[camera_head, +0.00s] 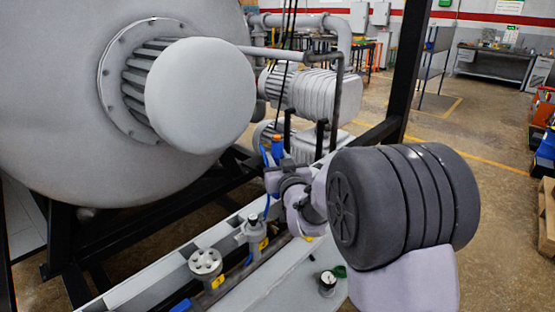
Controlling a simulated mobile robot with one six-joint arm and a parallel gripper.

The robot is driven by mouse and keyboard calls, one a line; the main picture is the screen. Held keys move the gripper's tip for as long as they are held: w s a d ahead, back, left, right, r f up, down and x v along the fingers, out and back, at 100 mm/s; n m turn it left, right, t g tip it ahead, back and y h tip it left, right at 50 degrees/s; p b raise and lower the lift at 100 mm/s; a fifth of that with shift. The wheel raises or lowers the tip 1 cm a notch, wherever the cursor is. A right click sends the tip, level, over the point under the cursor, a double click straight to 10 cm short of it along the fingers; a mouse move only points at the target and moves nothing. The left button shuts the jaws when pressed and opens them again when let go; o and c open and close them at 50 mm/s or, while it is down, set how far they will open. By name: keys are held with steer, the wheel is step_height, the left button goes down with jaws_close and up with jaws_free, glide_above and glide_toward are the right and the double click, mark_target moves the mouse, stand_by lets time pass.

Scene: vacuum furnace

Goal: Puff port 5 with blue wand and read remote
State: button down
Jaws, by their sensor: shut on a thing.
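My gripper (272,178) is at the centre, beyond my dark ribbed arm joint, above a pipe with valves. It is shut on a slim blue wand (266,206), whose blue part shows above and below the jaws. A blue piece with an orange top (277,146) stands up beside the jaws; I cannot tell whether it belongs to the wand. The pipe carries a handwheel valve (205,262) and a smaller grey valve (252,232), with small yellow tags. Port numbers are too small to read, so I cannot tell which is port 5. I cannot make out the remote.
A large grey vessel (60,120) with a round flanged end (200,95) fills the left. Pumps (315,95) and a black post (407,60) stand behind my gripper. A small gauge (327,281) sits at the front. Open floor (470,185) lies to the right.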

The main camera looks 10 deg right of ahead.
steer(key=c, duration=1)
jaws_free()
steer(key=s+b, duration=0.1)
steer(key=s, duration=1.6)
steer(key=shift+s+d, duration=0.2)
steer(key=shift+d, duration=0.25)
